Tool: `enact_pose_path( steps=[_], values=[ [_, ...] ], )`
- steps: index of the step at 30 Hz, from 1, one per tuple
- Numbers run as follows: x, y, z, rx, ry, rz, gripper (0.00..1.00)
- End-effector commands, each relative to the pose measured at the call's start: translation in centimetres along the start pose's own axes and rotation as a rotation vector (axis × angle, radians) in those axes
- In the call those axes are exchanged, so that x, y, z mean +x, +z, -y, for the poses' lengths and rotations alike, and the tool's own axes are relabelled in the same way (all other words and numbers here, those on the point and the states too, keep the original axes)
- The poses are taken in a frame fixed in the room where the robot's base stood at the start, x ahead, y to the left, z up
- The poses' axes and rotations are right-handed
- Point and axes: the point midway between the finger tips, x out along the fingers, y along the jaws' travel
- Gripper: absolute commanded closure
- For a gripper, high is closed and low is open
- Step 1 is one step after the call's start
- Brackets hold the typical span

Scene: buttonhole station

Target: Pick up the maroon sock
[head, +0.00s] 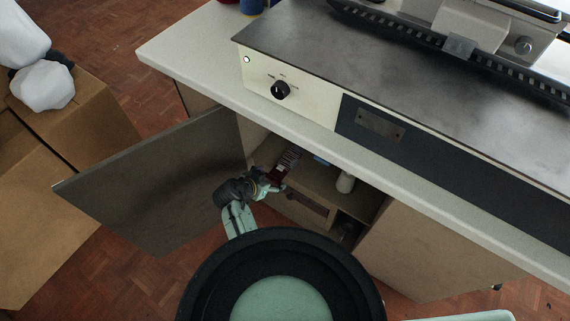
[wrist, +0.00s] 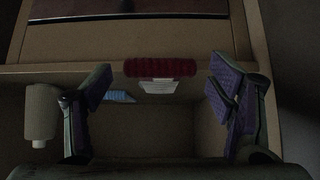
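A maroon, ribbed piece, which looks like the sock (wrist: 160,68), lies near the front edge of the cabinet shelf in the wrist view. A small white label-like piece (wrist: 158,86) shows just beside it. My gripper (wrist: 162,85) is open, its purple-padded fingers standing wide apart to either side of the maroon piece, not touching it. In the head view my gripper (head: 273,186) reaches into the open cabinet. A dark red patch there (head: 281,173) shows next to the fingers, partly hidden by them.
A white cylinder (wrist: 41,112) stands on the shelf, outside one finger. A blue item (wrist: 118,96) lies deeper in. Below the shelf is a drawer-like front with a dark panel (head: 304,205). The open cabinet door (head: 160,180) stands at left, the countertop edge (head: 310,142) above.

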Motion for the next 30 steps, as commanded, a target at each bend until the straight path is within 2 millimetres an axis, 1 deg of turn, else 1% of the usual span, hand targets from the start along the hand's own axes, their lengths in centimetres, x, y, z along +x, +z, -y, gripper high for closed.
enact_pose_path(
  steps=[1, 2, 15, 24, 30],
  values=[
    [0.0, 0.0, 0.0, 0.000, 0.000, 0.000, 0.30],
    [0.0, 0.0, 0.0, 0.000, 0.000, 0.000, 0.32],
    [0.0, 0.0, 0.0, -0.001, 0.000, 0.000, 0.61],
    [-0.1, -0.2, 0.0, 0.000, 0.000, 0.000, 0.61],
    [-0.2, -1.4, 0.0, 0.000, 0.000, -0.001, 0.61]
  ],
)
